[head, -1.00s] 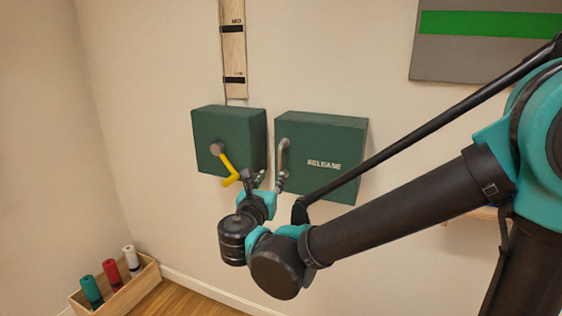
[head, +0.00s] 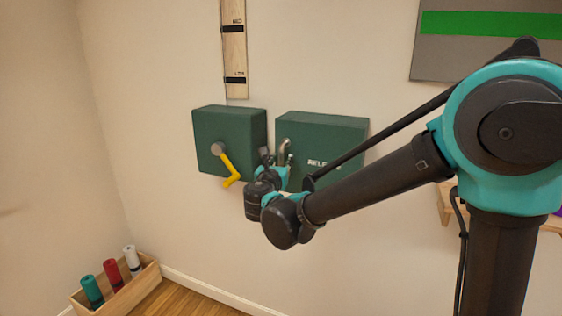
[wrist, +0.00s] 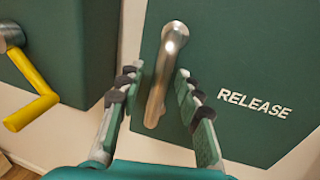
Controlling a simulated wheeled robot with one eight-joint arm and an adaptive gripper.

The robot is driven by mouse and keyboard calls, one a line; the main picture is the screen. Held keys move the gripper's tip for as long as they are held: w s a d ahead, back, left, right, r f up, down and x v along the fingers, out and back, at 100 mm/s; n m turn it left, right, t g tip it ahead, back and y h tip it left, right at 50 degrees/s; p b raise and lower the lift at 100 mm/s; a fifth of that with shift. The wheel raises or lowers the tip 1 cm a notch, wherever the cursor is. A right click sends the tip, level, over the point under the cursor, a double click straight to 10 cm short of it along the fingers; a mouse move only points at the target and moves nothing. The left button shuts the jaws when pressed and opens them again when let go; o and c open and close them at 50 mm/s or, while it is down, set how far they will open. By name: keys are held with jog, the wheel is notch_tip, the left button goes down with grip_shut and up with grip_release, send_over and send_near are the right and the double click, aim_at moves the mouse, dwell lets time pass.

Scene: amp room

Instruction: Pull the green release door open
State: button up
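The green release door (head: 335,128) is the front of the right green box on the wall, lettered RELEASE, and it looks closed. Its metal bar handle (wrist: 158,92) stands upright near the door's left edge; its upper part shows in the head view (head: 286,146). My gripper (wrist: 159,73) is open, with one finger on each side of the handle. Gaps show between the handle and both fingers in the wrist view. In the head view my gripper (head: 277,157) is at the door's left side, and my wrist hides the lower left part of the door.
A second green box (head: 235,130) with a yellow crank (head: 230,172) is close on the left. A wooden strip (head: 234,60) hangs above it. A wooden crate (head: 147,278) with several cylinders is on the floor at lower left.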

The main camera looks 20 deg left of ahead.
jog(key=shift+c, duration=0.5)
grip_shut()
jog(key=shift+s, duration=0.1)
